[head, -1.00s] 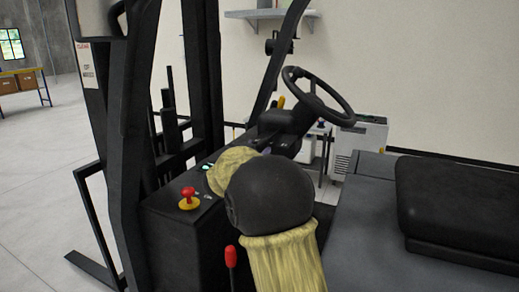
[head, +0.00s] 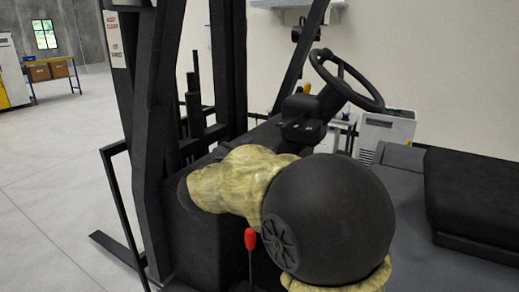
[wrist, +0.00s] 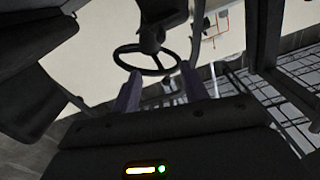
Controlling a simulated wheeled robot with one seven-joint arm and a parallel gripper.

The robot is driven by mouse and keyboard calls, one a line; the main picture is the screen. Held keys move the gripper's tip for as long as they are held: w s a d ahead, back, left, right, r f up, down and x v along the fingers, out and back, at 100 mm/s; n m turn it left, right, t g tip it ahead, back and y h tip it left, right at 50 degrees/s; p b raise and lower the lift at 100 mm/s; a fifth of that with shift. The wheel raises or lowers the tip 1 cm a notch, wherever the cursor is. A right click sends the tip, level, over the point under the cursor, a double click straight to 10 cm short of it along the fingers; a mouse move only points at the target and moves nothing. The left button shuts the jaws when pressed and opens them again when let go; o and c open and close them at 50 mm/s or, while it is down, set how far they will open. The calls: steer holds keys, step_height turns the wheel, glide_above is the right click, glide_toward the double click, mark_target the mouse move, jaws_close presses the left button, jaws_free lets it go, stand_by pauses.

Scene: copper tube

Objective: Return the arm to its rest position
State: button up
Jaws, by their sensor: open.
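My gripper (wrist: 160,88) shows in the wrist view as two dark fingers standing apart, with nothing seen between them. Its dark body with a lit strip fills the bottom of that view. In the head view, my arm with its pale yellow sleeve and round black joint reaches over the forklift's dark side console (head: 190,235). I cannot make out the fingers there. The steering wheel (head: 345,80) is beyond the arm, apart from it in the head view. The wheel also shows ahead of the fingers in the wrist view (wrist: 147,70).
The forklift mast (head: 160,120) stands at left. A red-knobbed lever (head: 250,240) rises just in front of my arm. The black seat (head: 475,195) is at right. A white cabinet (head: 390,130) stands by the wall. Open floor (head: 50,160) lies at far left.

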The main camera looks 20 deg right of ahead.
steer(key=shift+a, duration=0.1)
steer(key=s+a+f+n+y, duration=0.1)
steer(key=a+f+n+y, duration=0.2)
steer(key=f+n+y, duration=0.3)
steer(key=s+a+f+n+y, duration=0.1)
steer(key=a+f+n+y, duration=0.15)
steer(key=f+y, duration=0.5)
steer(key=s+d+f+n+g, duration=0.1)
steer(key=s+f+g, duration=0.4)
steer(key=s, duration=0.5)
steer(key=s+d+f+n+g, duration=0.2)
steer(key=s+f+g, duration=0.3)
steer(key=s+f, duration=0.5)
steer(key=shift+s+d+f, duration=0.25)
steer(key=shift+s+d, duration=0.1)
steer(key=shift+d, duration=0.05)
steer(key=shift+w+h, duration=0.1)
steer(key=shift+h, duration=0.15)
